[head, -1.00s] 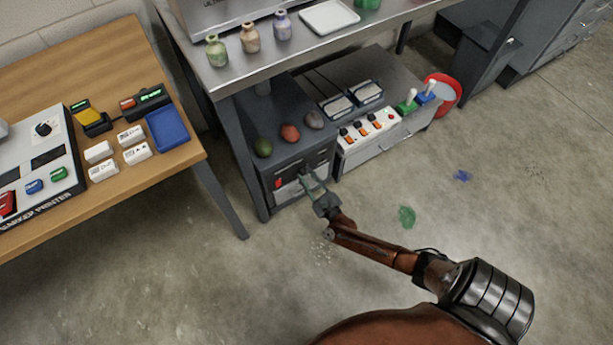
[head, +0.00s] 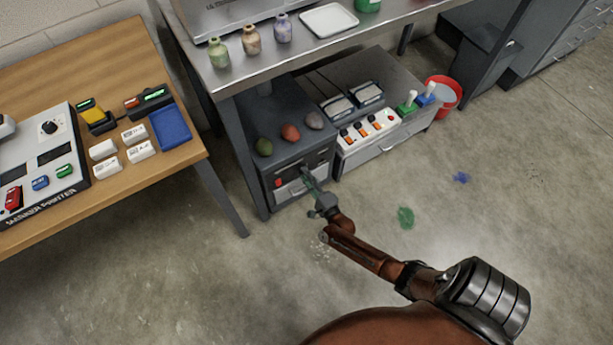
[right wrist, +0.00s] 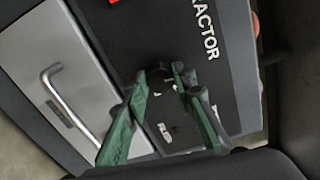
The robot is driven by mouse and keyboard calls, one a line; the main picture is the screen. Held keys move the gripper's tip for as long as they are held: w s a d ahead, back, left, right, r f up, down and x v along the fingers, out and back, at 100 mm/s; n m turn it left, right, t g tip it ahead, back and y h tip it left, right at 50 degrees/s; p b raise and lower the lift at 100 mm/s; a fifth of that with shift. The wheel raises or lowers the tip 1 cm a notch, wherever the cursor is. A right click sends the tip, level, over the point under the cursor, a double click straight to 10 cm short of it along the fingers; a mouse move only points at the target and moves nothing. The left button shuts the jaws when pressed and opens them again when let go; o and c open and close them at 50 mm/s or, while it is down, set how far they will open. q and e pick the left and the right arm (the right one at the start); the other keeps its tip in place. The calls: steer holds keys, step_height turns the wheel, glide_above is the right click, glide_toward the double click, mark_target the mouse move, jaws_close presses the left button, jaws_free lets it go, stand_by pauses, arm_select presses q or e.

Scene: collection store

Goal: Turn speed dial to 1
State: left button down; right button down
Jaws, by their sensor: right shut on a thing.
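A dark machine (head: 284,172) with lettering ending in "RACTOR" stands under the metal bench. In the right wrist view its black panel (right wrist: 135,35) shows white marks around a dark round dial (right wrist: 163,74). My right gripper (head: 309,180) reaches the front of this machine. In the right wrist view its green fingers (right wrist: 161,76) sit on either side of the dial, shut on it. The fingers partly cover the dial, and I cannot read its setting. My left gripper is not in view.
A silver drawer front with a handle (right wrist: 58,85) is beside the panel. Several stones lie on the machine, including a red one (head: 290,132). A switch box (head: 368,131) stands at its right. A wooden table (head: 130,188) holds a printer with its own dial (head: 49,127).

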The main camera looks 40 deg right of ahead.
steer(key=shift+n, duration=0.6)
steer(key=c, duration=1.6)
jaws_free()
steer(key=v, duration=1.2)
steer(key=shift+f, duration=0.1)
